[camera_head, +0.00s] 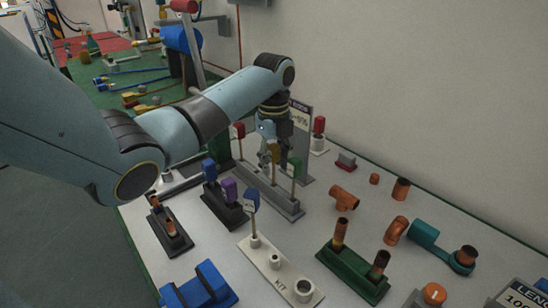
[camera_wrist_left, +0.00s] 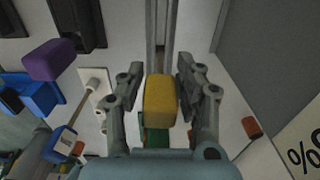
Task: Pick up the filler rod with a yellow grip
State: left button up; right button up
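The filler rod with a yellow grip (camera_head: 274,151) stands upright in a grey rack between a red-grip rod (camera_head: 240,130) and a green-grip rod (camera_head: 295,167). My left gripper (camera_head: 274,140) is over the rack from above, at the yellow grip. In the left wrist view the yellow grip (camera_wrist_left: 160,101) lies between the two fingers of the left gripper (camera_wrist_left: 160,85), with narrow gaps at its sides. The fingers look open around it. The green grip (camera_wrist_left: 156,141) shows just beyond, partly hidden. My right gripper is out of view.
The grey rack (camera_head: 265,190) stands on a white table. Blue and purple grips (camera_head: 229,189) in a dark rack are close on the left. Copper fittings (camera_head: 343,198) lie to the right. A sign (camera_head: 301,115) and wall are behind the gripper.

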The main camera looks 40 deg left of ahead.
aim_at(274, 173)
pick_arm(q)
notch_tip(274, 173, down, 2)
jog(key=shift+f, duration=0.2)
jog(key=shift+r, duration=0.1)
grip_shut()
